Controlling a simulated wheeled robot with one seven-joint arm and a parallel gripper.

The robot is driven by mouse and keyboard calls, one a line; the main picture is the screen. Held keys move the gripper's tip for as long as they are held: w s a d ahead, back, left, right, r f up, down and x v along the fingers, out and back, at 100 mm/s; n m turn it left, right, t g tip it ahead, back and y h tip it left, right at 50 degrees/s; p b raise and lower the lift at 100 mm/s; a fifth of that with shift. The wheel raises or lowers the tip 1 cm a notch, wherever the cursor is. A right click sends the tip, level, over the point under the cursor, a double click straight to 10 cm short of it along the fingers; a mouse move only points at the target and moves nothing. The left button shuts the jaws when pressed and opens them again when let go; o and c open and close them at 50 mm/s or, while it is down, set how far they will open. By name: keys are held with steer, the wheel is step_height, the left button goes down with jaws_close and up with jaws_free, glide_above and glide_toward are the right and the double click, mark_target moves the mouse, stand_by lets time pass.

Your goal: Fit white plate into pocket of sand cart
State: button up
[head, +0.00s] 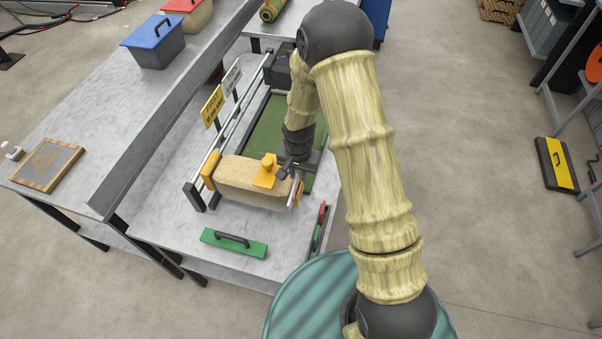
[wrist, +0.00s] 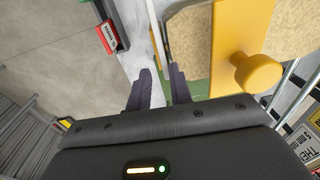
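The sand cart (head: 240,180) is a sand-coloured block with yellow ends and a yellow knob, sitting across two rails at the near end of the frame. In the wrist view its sandy top and yellow part (wrist: 228,50) fill the upper right. A thin white plate (head: 295,193) stands on edge at the cart's right end; it also shows in the wrist view (wrist: 161,30). My gripper (head: 290,170) is at this end, with its dark fingers (wrist: 161,70) on either side of the plate's edge. Whether they press on it, and how deep it sits in the pocket, I cannot tell.
A green float (head: 233,243) and a red-handled tool (head: 320,225) lie on the near table. Green turf (head: 275,125) lies behind the cart. Yellow and white signs (head: 213,106) stand left of the rails. A blue-lidded bin (head: 153,40) is farther back.

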steer(key=f, duration=0.1)
steer(key=s+f, duration=0.1)
steer(key=s, duration=0.1)
steer(key=shift+s+a+f+g, duration=0.1)
steer(key=shift+a+f+g, duration=0.15)
steer(key=shift+f+g, duration=0.15)
steer(key=shift+w+a+r, duration=0.1)
steer(key=shift+w+r, duration=0.2)
steer(key=shift+r, duration=0.1)
step_height(320, 180, up, 19)
steer(key=b, duration=0.2)
steer(key=shift+d+r+t+b, duration=0.2)
steer(key=shift+d+t+b, duration=0.1)
steer(key=shift+d, duration=0.1)
steer(key=shift+w, duration=0.1)
stand_by(0.5)
steer(key=s+d+f+n+t, duration=0.1)
steer(key=s+d+n, duration=0.3)
steer(key=s+d, duration=0.4)
steer(key=s+t, duration=0.1)
steer(key=s, duration=0.1)
steer(key=shift+s+d+f, duration=0.3)
steer(key=shift+s, duration=0.1)
